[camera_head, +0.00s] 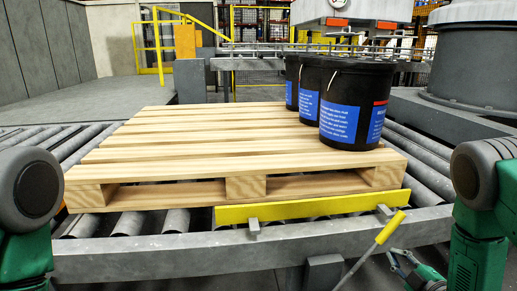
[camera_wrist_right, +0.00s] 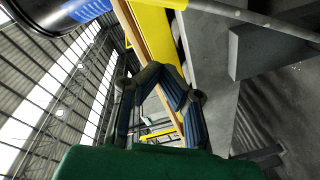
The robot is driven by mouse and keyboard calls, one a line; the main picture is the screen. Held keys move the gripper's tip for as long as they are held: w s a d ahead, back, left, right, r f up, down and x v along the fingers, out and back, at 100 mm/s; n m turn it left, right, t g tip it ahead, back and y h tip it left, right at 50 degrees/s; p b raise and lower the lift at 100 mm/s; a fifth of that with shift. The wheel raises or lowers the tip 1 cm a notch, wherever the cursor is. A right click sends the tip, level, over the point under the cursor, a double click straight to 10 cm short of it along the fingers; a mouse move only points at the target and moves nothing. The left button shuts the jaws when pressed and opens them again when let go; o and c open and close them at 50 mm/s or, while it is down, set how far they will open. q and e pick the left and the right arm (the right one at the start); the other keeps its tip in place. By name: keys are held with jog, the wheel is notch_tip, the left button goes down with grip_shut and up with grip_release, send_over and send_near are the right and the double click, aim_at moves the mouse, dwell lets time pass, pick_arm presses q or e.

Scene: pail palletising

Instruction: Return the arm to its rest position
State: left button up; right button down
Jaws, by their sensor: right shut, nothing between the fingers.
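My right arm comes in at the lower right of the head view. Its gripper (camera_head: 400,262) is small and partly cut off there, low beside the conveyor frame and clear of the pails. In the right wrist view the dark fingers (camera_wrist_right: 160,72) come together at their tips with nothing between them. Part of my left arm shows at the left edge of the head view, but its gripper is out of view. Black pails with blue labels, including the front one (camera_head: 355,85), stand upright on the right side of the wooden pallet (camera_head: 190,150).
The pallet lies on a roller conveyor (camera_head: 140,225). A yellow bar (camera_head: 300,208) and a yellow-handled lever (camera_head: 390,227) are at its front edge. A large grey machine base (camera_head: 480,60) stands at the right. The pallet's left and middle are bare.

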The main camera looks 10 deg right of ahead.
jog(key=s+a+f+m+g+h+p, duration=0.1)
jog(key=s+a+f+m+g+p, duration=0.1)
jog(key=s+a+f+m+g, duration=0.4)
jog(key=s+a+m+g+p, duration=0.2)
jog(key=s+g, duration=0.3)
jog(key=s, duration=0.9)
jog(key=s+a+f+m+g+h+p, duration=0.1)
jog(key=s+a+m+g, duration=0.3)
jog(key=s, duration=0.9)
jog(key=shift+s+a+m+g+p, duration=0.3)
jog(key=shift+s+a+g+p, duration=0.1)
jog(key=shift+a+g, duration=0.3)
jog(key=shift+w+f, duration=0.1)
jog(key=shift+f, duration=0.05)
